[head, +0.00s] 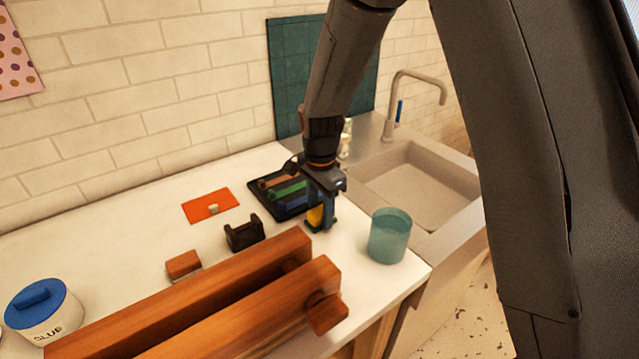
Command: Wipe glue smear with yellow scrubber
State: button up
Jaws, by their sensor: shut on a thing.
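My gripper (321,215) points down over the white counter, in front of the dark tray. It is shut on a small yellow scrubber (315,217), which shows between the fingers and is mostly hidden by them. The scrubber is at or just above the counter; I cannot tell if it touches. I cannot make out a glue smear; the gripper may hide part of the counter there. A white jar (45,318) with a blue lid and lettering like "GLUE" stands at the far left front.
A black tray (258,187) with coloured foil rolls lies behind my gripper. A teal cup (390,237) stands close on the right, before the sink (420,187). A black holder (244,233), an orange mat (210,205) and large wooden beams (200,300) lie left and in front.

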jog(key=r, duration=0.2)
jog(key=r+p, duration=0.1)
jog(key=shift+s, duration=0.25)
jog(key=shift+w+r+p, duration=0.15)
jog(key=shift+r+p, duration=0.15)
jog(key=shift+p, duration=0.1)
jog(key=shift+r+p, duration=1.5)
jog(key=shift+r, duration=0.65)
